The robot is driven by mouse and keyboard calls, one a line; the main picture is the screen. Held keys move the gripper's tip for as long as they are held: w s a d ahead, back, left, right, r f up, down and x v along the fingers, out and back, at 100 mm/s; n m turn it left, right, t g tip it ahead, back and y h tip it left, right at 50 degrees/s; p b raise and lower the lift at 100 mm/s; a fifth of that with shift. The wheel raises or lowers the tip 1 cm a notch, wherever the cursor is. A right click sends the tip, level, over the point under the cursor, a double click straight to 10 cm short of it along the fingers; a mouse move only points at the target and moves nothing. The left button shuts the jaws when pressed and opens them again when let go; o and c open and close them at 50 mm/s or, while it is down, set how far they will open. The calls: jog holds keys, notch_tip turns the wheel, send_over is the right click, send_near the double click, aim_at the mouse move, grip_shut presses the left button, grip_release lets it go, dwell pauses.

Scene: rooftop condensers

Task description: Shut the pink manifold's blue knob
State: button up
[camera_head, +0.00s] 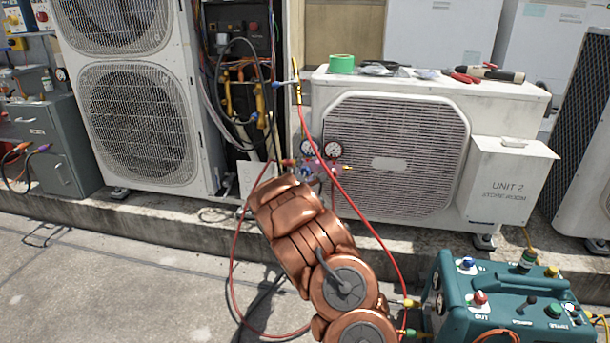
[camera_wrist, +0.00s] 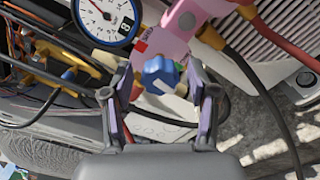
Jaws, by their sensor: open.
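The pink manifold (camera_wrist: 182,32) fills the upper middle of the wrist view, with a blue-rimmed gauge (camera_wrist: 107,14) at its upper left. Its blue knob (camera_wrist: 159,76) has a white mark and sits between the fingers of my open gripper (camera_wrist: 160,88). I cannot tell whether either finger touches the knob. In the head view the manifold (camera_head: 324,166) hangs in front of the condenser, below two round gauges (camera_head: 333,149). There the blue knob (camera_head: 305,173) shows small, just beyond my copper-coloured arm, and my gripper is hidden behind the arm.
A white condenser (camera_head: 500,105) stands behind the manifold, with tape and tools on top. Red hoses (camera_head: 354,203) run from the manifold down toward the teal recovery machine (camera_head: 500,300) at lower right. A tall condenser (camera_head: 195,90) stands left.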

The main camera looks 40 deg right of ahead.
grip_shut()
dwell(0.6)
